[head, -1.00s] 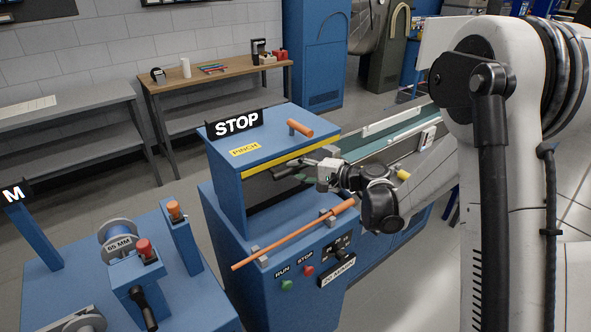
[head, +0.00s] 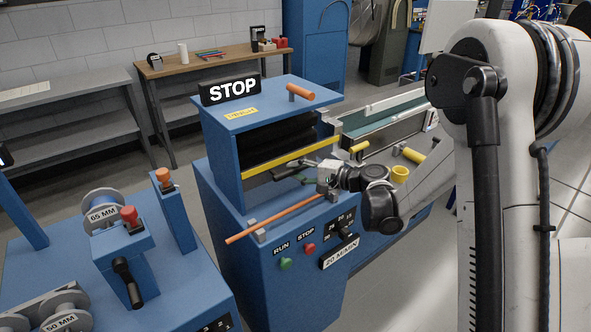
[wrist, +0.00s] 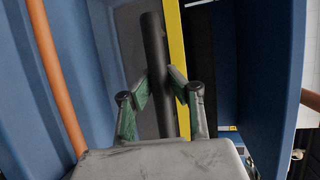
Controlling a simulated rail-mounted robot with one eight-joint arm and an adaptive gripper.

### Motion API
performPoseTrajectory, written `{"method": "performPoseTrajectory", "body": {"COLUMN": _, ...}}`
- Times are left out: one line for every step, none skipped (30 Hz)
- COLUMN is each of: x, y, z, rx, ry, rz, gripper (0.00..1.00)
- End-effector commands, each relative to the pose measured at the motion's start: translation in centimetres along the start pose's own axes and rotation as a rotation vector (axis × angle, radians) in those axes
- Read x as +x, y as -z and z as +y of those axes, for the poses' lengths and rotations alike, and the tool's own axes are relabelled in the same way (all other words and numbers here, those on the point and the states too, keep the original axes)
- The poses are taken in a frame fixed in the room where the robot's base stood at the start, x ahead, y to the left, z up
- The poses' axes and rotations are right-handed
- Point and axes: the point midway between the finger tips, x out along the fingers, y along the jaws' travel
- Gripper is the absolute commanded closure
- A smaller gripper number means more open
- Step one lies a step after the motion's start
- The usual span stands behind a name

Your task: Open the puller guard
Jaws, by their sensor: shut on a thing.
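The puller guard (wrist: 124,45) is a smoky grey panel with a yellow edge strip, on the front of the blue puller (head: 222,160) under the STOP sign (head: 230,89). Its yellow strip (head: 262,173) sits well below the puller's top plate, with a dark opening (head: 280,140) above it. My gripper (wrist: 160,92) is shut on the guard's dark bar handle (wrist: 155,50), its green-lined fingers on either side. In the head view the handle (head: 288,165) is partly hidden by my gripper.
An orange rod (head: 280,218) lies across brackets on the puller's front ledge, below my gripper. RUN and STOP buttons and a speed knob (head: 338,225) are on the front face. A blue stand with spools (head: 103,210) is at left. A conveyor trough (head: 385,122) runs behind.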

Motion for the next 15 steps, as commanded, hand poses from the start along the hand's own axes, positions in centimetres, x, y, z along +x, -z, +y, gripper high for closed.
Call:
{"method": "performPoseTrajectory", "body": {"x": 0.2, "y": 0.1, "z": 1.2, "rx": 0.000, "ry": 0.000, "rz": 0.000, "gripper": 1.00}}
{"method": "performPoseTrajectory", "body": {"x": 0.2, "y": 0.1, "z": 1.5, "rx": 0.000, "ry": 0.000, "rz": 0.000, "gripper": 1.00}}
{"method": "performPoseTrajectory", "body": {"x": 0.3, "y": 0.1, "z": 1.8, "rx": 0.000, "ry": 0.000, "rz": 0.000, "gripper": 1.00}}
{"method": "performPoseTrajectory", "body": {"x": 0.3, "y": 0.1, "z": 1.9, "rx": 0.000, "ry": 0.000, "rz": 0.000, "gripper": 1.00}}
{"method": "performPoseTrajectory", "body": {"x": 0.3, "y": 0.2, "z": 2.1, "rx": 0.000, "ry": 0.000, "rz": 0.000, "gripper": 1.00}}
{"method": "performPoseTrajectory", "body": {"x": 0.4, "y": 0.2, "z": 2.1, "rx": 0.000, "ry": 0.000, "rz": 0.000, "gripper": 1.00}}
{"method": "performPoseTrajectory", "body": {"x": 0.4, "y": 0.2, "z": 2.2, "rx": 0.000, "ry": 0.000, "rz": 0.000, "gripper": 1.00}}
{"method": "performPoseTrajectory", "body": {"x": 0.4, "y": 0.2, "z": 2.1, "rx": 0.000, "ry": 0.000, "rz": 0.000, "gripper": 1.00}}
{"method": "performPoseTrajectory", "body": {"x": 0.3, "y": 0.2, "z": 2.1, "rx": 0.000, "ry": 0.000, "rz": 0.000, "gripper": 1.00}}
{"method": "performPoseTrajectory", "body": {"x": 0.3, "y": 0.2, "z": 2.0, "rx": 0.000, "ry": 0.000, "rz": 0.000, "gripper": 1.00}}
{"method": "performPoseTrajectory", "body": {"x": 0.3, "y": 0.2, "z": 2.0, "rx": 0.000, "ry": 0.000, "rz": 0.000, "gripper": 1.00}}
{"method": "performPoseTrajectory", "body": {"x": 0.3, "y": 0.2, "z": 2.0, "rx": 0.000, "ry": 0.000, "rz": 0.000, "gripper": 1.00}}
{"method": "performPoseTrajectory", "body": {"x": 0.3, "y": 0.2, "z": 2.0, "rx": 0.000, "ry": 0.000, "rz": 0.000, "gripper": 1.00}}
{"method": "performPoseTrajectory", "body": {"x": 0.3, "y": 0.2, "z": 2.0, "rx": 0.000, "ry": 0.000, "rz": 0.000, "gripper": 1.00}}
{"method": "performPoseTrajectory", "body": {"x": 0.3, "y": 0.2, "z": 2.0, "rx": 0.000, "ry": 0.000, "rz": 0.000, "gripper": 1.00}}
